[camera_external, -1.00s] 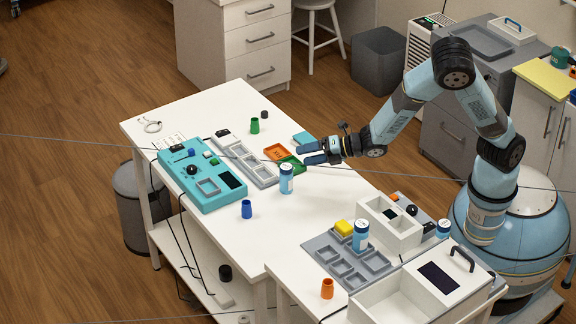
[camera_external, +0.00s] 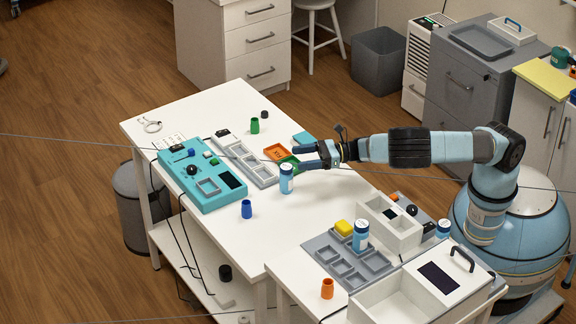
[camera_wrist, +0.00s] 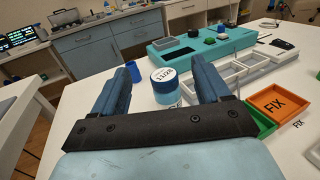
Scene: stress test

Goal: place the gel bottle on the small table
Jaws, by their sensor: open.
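A bottle with a white and blue label and cap (camera_external: 286,180) stands upright on the long white table (camera_external: 215,240). It also shows in the wrist view (camera_wrist: 166,88), upright between my fingers' lines of sight. Similar bottles stand at the grey tray (camera_external: 361,237) and near my base (camera_external: 443,229); I cannot tell from the labels which is gel. My gripper (camera_external: 307,157) is open and empty, held level just beyond the bottle in the outside view. The wrist view shows its two blue fingers (camera_wrist: 169,72) apart. A smaller white table (camera_external: 285,280) adjoins the long one at the front.
A green tray (camera_wrist: 256,118) and orange tray (camera_wrist: 276,103) lie right of my fingers in the wrist view. A teal device (camera_external: 200,178), grey compartment tray (camera_external: 262,176) and blue cup (camera_external: 246,209) are near. A white open box (camera_external: 385,300) fills part of the front table.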

